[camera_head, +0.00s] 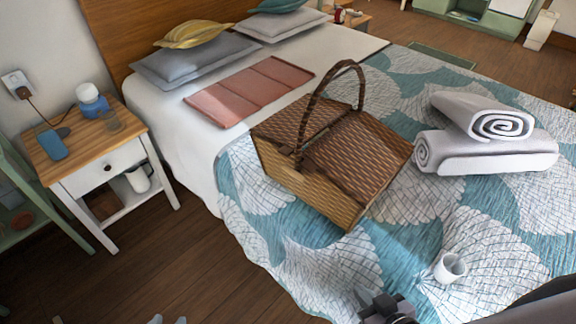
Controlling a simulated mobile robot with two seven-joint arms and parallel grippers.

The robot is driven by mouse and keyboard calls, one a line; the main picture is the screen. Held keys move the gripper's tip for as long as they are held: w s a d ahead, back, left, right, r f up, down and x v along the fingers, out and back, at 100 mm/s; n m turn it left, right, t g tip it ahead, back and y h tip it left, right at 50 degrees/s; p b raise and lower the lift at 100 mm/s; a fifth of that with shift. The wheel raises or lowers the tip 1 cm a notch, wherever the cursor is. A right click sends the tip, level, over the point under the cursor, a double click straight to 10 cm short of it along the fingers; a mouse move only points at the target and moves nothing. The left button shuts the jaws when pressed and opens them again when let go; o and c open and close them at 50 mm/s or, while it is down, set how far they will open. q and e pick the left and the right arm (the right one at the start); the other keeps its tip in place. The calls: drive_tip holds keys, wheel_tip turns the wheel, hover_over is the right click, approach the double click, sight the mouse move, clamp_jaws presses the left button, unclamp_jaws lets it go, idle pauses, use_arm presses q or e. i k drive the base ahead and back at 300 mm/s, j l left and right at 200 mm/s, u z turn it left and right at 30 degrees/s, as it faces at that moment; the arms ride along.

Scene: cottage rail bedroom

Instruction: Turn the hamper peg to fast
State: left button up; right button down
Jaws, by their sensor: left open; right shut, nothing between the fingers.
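The hamper (292,178) is a brown wicker basket with a lid and an upright arched handle (310,105). It sits on the bed near the edge facing me. I cannot make out its peg or which way it is turned. My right gripper (387,304) is shut and empty at the bottom edge, below the hamper and apart from it. Only the fingertips of my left gripper (168,320) show at the bottom edge, open, over the floor left of the bed.
A nightstand (80,165) stands left of the bed, with wooden floor between.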

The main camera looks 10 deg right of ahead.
sight(300, 178)
drive_tip(key=z, duration=1.25)
drive_tip(key=k+j+z, duration=0.2)
drive_tip(key=k+z, duration=0.15)
